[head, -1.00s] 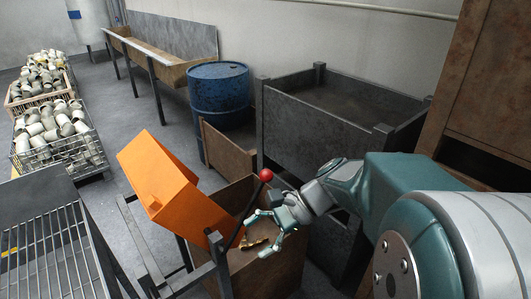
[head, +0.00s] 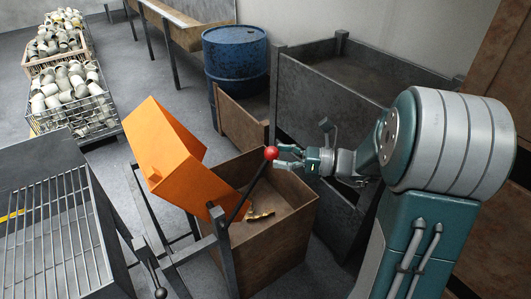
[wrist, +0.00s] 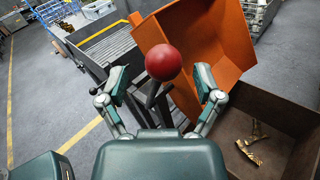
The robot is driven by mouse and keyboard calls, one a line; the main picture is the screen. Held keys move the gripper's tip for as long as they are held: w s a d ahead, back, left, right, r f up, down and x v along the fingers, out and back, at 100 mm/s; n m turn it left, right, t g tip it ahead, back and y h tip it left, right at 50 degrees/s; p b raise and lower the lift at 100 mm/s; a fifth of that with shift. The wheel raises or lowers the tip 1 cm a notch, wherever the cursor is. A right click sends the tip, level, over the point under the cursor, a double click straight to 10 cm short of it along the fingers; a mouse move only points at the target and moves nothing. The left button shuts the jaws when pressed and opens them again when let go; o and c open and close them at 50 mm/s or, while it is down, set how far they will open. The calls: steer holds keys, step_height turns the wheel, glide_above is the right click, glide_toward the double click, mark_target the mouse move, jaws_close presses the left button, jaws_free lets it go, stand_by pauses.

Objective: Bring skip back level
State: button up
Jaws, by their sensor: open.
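The orange skip (head: 166,153) is tilted steeply on its stand, leaning over towards the brown bin; it also shows in the wrist view (wrist: 222,40). A dark lever (head: 247,192) with a red ball knob (head: 271,153) rises beside the skip. My gripper (head: 288,157) is open just right of the knob. In the wrist view my gripper (wrist: 160,88) has its fingers spread either side, with the red knob (wrist: 163,62) between and beyond them. I cannot tell whether a finger touches the knob.
The brown bin (head: 282,236) below the skip holds a few brassy pieces (head: 260,216). A tall dark metal bin (head: 318,103) stands behind my gripper. A blue drum (head: 235,58) stands further back. A slatted metal table (head: 60,230) is at the left, with a black-knobbed lever (head: 160,292).

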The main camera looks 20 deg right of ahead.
mark_target(267, 154)
steer(key=shift+w+a, duration=0.1)
steer(key=shift+w, duration=0.5)
steer(key=shift+w+a, duration=0.15)
steer(key=shift+a, duration=1.25)
steer(key=shift+c, duration=0.7)
steer(key=c, duration=0.5)
steer(key=shift+d, duration=0.25)
jaws_close()
steer(key=shift+d, duration=0.2)
